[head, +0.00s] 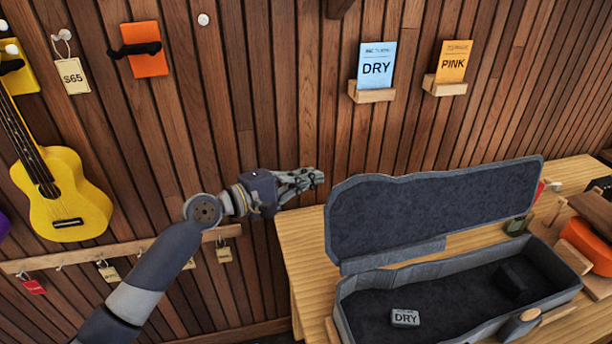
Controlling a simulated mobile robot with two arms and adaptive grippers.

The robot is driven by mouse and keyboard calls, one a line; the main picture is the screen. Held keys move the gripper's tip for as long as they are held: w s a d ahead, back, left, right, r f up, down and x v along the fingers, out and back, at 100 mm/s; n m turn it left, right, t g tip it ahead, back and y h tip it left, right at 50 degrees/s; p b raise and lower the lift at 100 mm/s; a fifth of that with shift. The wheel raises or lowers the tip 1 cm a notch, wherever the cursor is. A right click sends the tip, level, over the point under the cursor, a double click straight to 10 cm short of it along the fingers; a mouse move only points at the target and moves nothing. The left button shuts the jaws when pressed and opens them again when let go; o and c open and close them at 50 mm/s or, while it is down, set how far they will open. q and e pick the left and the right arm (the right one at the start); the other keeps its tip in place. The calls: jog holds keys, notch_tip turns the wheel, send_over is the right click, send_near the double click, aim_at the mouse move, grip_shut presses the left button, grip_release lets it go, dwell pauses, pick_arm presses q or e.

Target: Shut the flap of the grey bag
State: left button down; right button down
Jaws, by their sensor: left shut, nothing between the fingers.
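The grey bag (362,291) is an open ukulele case on the wooden table, with a dark lining. Its flap (435,208) stands raised at the back, leaning toward the wall. A small grey packet marked DRY (405,317) lies inside the bag, near its left end. My left gripper (316,177) is shut and empty, level with the flap's upper left corner and a little to its left. It appears apart from the flap. My right gripper is not in view.
The wooden table (300,240) has bare top left of the bag. Small items and an orange object (588,246) crowd its right end. A yellow ukulele (68,197) hangs on the slatted wall.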

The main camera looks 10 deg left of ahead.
pick_arm(q)
jog(key=d+p, duration=0.4)
jog(key=d, duration=0.2)
jog(key=shift+w+d+r, duration=0.15)
jog(key=shift+w+d, duration=0.1)
jog(key=shift+w, duration=0.15)
